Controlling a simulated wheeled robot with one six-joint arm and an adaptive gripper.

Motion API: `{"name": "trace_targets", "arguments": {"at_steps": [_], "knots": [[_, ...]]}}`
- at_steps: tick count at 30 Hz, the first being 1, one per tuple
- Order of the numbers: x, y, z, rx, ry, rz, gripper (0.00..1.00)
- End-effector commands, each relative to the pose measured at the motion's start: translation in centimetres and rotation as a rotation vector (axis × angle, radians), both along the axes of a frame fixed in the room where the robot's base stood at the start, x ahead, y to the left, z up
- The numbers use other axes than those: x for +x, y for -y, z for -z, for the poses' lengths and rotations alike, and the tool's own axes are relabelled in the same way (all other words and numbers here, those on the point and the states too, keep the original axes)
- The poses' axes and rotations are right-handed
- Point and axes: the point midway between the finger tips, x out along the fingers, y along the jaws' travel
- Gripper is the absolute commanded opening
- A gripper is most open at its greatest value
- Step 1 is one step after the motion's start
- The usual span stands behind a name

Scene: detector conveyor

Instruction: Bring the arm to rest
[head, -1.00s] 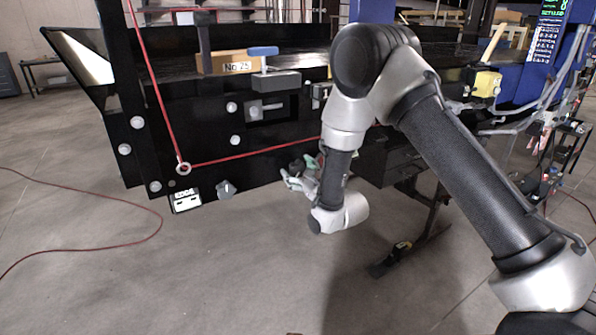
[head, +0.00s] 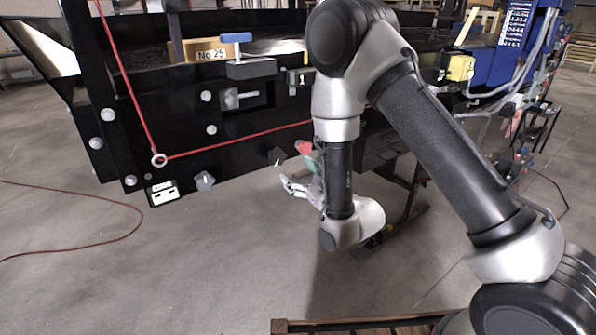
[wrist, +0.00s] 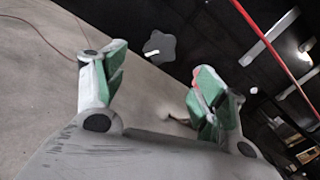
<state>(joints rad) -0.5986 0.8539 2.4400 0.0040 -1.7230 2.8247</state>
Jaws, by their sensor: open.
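My gripper (wrist: 155,88) is open in the wrist view, with its two green-padded fingers apart and nothing between them. In the head view my gripper (head: 297,178) shows small beside the folded forearm, in front of the black conveyor side and partly hidden by my arm. The arm is bent, with its elbow high and its wrist hanging down.
The black conveyor frame (head: 180,108) fills the back, with a red cord (head: 240,140) along its side. A wooden slatted edge (head: 350,324) lies at the bottom. Floor at left is clear except a red cable (head: 85,247).

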Motion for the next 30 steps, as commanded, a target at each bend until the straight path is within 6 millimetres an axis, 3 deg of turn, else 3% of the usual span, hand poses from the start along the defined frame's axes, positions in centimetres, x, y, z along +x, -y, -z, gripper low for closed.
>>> {"name": "trace_targets", "arguments": {"at_steps": [3,5,8,12,16,20,24,30], "knots": [[0.0,0.0,0.2,-0.072,0.037,-0.001,0.71],[0.0,0.0,1.5,-0.188,0.052,-0.006,0.71],[-0.7,0.5,6.0,-0.518,0.045,-0.059,0.71],[-4.2,2.8,13.9,-1.085,0.005,-0.306,0.71],[-7.6,6.1,15.3,-1.49,0.035,-0.641,0.71],[-10.8,10.4,12.7,-1.748,0.105,-1.016,0.71],[-14.6,15.7,6.9,-1.869,0.217,-1.411,0.71],[-20.4,22.2,-2.3,-1.862,0.383,-1.768,0.71]]}}
